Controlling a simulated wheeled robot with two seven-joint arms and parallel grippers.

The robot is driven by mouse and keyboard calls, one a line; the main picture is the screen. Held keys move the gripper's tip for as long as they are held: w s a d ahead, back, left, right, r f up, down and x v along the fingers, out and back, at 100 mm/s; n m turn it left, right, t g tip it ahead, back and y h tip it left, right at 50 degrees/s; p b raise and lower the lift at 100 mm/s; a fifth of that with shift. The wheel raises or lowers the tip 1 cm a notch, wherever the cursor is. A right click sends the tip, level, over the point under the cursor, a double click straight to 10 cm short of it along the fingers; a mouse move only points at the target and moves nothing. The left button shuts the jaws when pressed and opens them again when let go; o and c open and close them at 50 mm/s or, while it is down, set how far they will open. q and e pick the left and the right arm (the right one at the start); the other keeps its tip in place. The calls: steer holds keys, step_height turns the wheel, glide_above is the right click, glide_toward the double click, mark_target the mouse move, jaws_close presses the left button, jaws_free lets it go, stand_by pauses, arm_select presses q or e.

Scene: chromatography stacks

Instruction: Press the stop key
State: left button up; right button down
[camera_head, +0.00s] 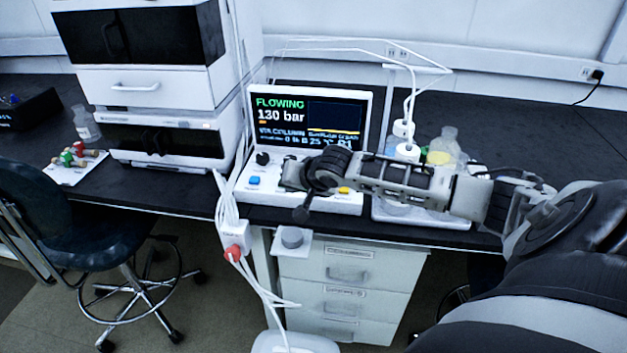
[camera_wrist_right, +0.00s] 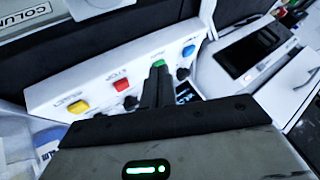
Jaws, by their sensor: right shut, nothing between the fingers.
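The stop key is red (camera_wrist_right: 121,85), with STOP lettered beside it, on the sloped white control panel (camera_wrist_right: 85,105) in the right wrist view. It sits between a yellow key (camera_wrist_right: 78,106) and a green key (camera_wrist_right: 159,63). In the head view my right arm hides the red and green keys. My right gripper (camera_wrist_right: 157,85) is shut and empty. Its fingertips overlap the lower edge of the green key in the wrist view, beside the stop key; contact cannot be told. In the head view the right gripper (camera_head: 300,211) is over the panel. My left gripper is not in view.
The instrument's screen (camera_head: 308,118) reads FLOWING, 130 bar. A blue key (camera_head: 254,181) and black knobs are on the same panel. Bottles (camera_head: 440,150) and white tubing stand right of the screen. A red emergency-type button (camera_head: 234,252) hangs at the bench front.

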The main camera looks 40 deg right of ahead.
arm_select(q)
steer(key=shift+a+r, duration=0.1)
arm_select(e)
steer(key=w+d+r+m+h, duration=0.1)
steer(key=d+r+m+h, duration=0.1)
steer(key=d+r, duration=0.5)
steer(key=shift+w+d+m, duration=0.3)
steer(key=shift+d+m, duration=0.35)
steer(key=shift+m, duration=0.25)
